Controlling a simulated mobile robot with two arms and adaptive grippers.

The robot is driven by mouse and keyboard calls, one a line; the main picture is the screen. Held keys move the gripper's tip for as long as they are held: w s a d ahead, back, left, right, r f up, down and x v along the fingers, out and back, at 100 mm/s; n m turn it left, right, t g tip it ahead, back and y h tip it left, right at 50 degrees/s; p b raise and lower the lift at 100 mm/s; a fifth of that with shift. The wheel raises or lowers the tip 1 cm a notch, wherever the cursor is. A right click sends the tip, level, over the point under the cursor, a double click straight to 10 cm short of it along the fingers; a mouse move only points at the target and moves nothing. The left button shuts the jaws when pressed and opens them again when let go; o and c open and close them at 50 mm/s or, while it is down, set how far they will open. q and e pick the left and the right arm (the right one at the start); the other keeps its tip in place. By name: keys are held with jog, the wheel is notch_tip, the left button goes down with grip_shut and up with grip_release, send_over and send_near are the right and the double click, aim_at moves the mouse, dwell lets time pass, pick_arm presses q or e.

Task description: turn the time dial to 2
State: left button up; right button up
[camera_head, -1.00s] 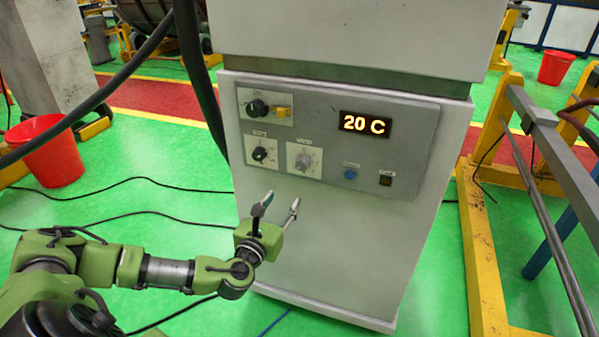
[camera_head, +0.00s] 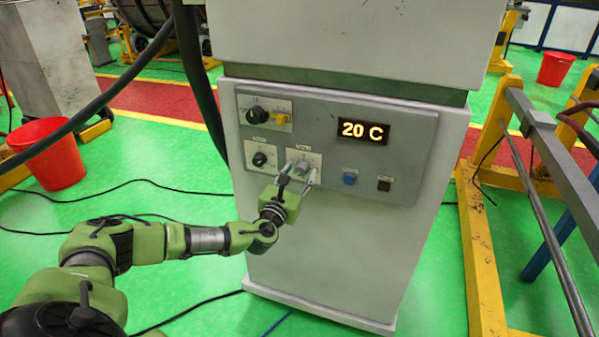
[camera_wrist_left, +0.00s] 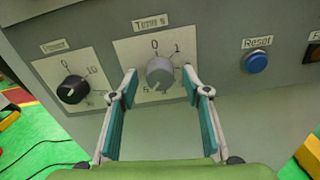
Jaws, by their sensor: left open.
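The time dial is a grey knob (camera_wrist_left: 160,72) on a white plate with a "Timer" label and digits such as 0 and 1 around it. Its pointer seems to aim down and left, but the exact setting is hard to read. It also shows in the head view (camera_head: 302,167), on the grey control panel. My left gripper (camera_head: 298,174) is open in front of it. In the left wrist view the teal-padded fingers (camera_wrist_left: 159,80) stand on either side of the knob, with gaps visible. My right gripper is out of view.
A black dial (camera_wrist_left: 73,89) sits to the left of the grey one. A blue Reset button (camera_wrist_left: 255,62) is to its right. The lit display (camera_head: 363,131) reads 20 C. A black knob (camera_head: 257,116) and a yellow switch (camera_head: 282,118) are above.

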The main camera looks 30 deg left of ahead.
pick_arm(q)
jog(key=shift+w, duration=0.3)
jog(key=c, duration=1.1)
jog(key=shift+f, duration=0.1)
